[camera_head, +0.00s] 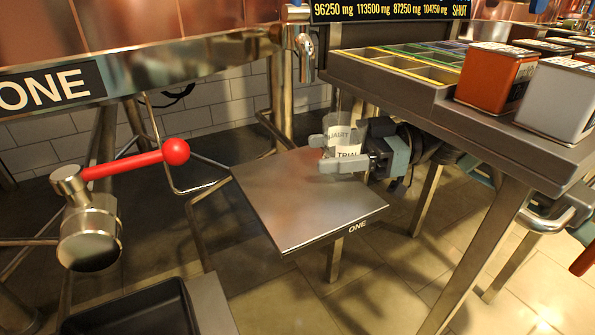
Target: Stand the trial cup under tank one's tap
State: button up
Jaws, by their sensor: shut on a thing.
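The trial cup (346,138) is a small clear cup with a white label reading "TRIAL". My gripper (331,152) comes in from the right and is shut around the cup, one finger on the far side and one on the near side. The cup looks upright, over the back right part of a steel plate (290,205) marked "ONE". Whether its base touches the plate is hidden by the near finger. A chrome spout (303,50) hangs above and left of the cup. A tank (140,65) with a "ONE" sign is at upper left.
A chrome valve (90,235) with a red lever stands at left, above a black tray (135,315). A steel bench (400,95) at right holds a divided tray and several tins (495,75). The plate's front and left are clear.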

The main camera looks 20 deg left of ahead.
aim_at(297, 173)
jog(key=shift+x, duration=0.8)
jog(key=b+x, duration=0.3)
jog(key=x, duration=0.1)
jog(key=shift+f, duration=0.1)
jog(key=shift+b, duration=0.55)
jog(key=shift+r, duration=0.25)
jog(key=shift+f, duration=0.2)
jog(key=o, duration=1)
